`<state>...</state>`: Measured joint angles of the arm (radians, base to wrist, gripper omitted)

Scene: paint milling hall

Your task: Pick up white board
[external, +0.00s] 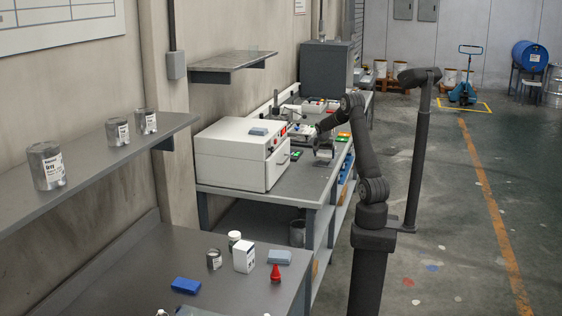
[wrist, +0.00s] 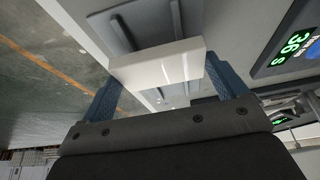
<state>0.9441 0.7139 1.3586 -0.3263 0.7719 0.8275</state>
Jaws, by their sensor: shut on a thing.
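The white board (wrist: 158,66) is a glossy white slab in the wrist view, held between the two blue fingers of my gripper (wrist: 160,80). One finger is at its left end and the other at its right end. In the external view my gripper (external: 322,149) is small, pointing down over the grey bench to the right of the white oven-like box. The board is too small there to make out clearly, and I cannot tell its exact height above the bench.
The white box (external: 243,153) stands left of my gripper on the bench (external: 312,179). A green digital display (wrist: 295,47) shows at right in the wrist view. Small coloured items and equipment crowd the bench behind. A nearer table (external: 130,270) holds a blue block and containers.

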